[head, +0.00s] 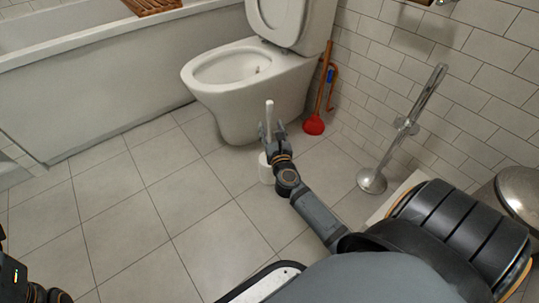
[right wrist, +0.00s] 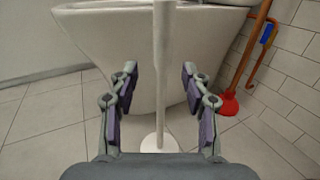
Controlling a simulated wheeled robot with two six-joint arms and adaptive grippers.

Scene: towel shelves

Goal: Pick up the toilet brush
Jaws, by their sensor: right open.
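The toilet brush (head: 269,112) has a white upright handle and a white round holder (head: 265,170) on the floor in front of the toilet. In the right wrist view the white handle (right wrist: 161,60) stands between the open fingers, and its round base (right wrist: 158,144) shows below. My right gripper (head: 272,133) is open around the handle, with a gap visible on both sides in the wrist view. The brush head is not visible. My left gripper is not clearly seen; only a dark part of my left arm shows at the left edge.
The toilet (head: 235,85) stands just behind the brush. A red plunger (head: 314,125) leans by the tiled wall. A chrome stand (head: 372,181) and a metal bin (head: 519,192) are at the right. The bathtub (head: 90,90) is at the left. The floor at left is clear.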

